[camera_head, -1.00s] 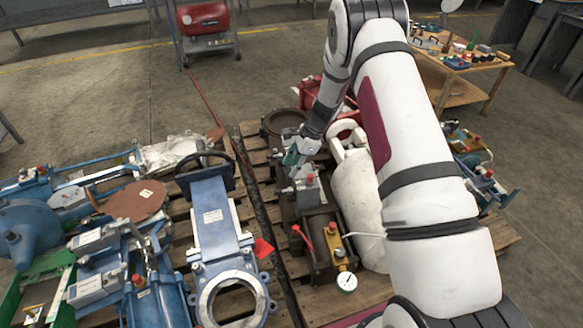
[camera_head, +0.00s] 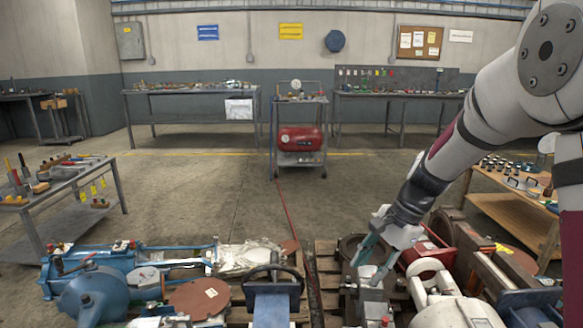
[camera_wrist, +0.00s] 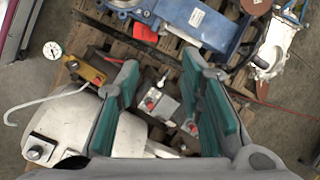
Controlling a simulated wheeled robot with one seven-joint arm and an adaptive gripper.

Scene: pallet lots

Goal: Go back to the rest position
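My gripper (camera_head: 374,258) hangs from my white arm at the right of the head view, pointing down over the right pallet's load. In the wrist view my gripper (camera_wrist: 165,95) has its two teal-padded fingers spread apart, with nothing held between them. Below the gap lies a grey block with a red button (camera_wrist: 158,102), standing lower than the fingers. A white cylindrical body (camera_wrist: 85,125) lies left of and below the fingers. In the head view the finger tips are partly lost against the machinery.
Blue valve parts (camera_head: 90,295) crowd the left pallet; a handwheel (camera_head: 273,285) rises near the middle. A red casing (camera_head: 430,252) sits right of my gripper. A wooden table (camera_head: 515,210) stands at right, a tool bench (camera_head: 60,190) at left. Open floor (camera_head: 230,200) lies beyond the pallets.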

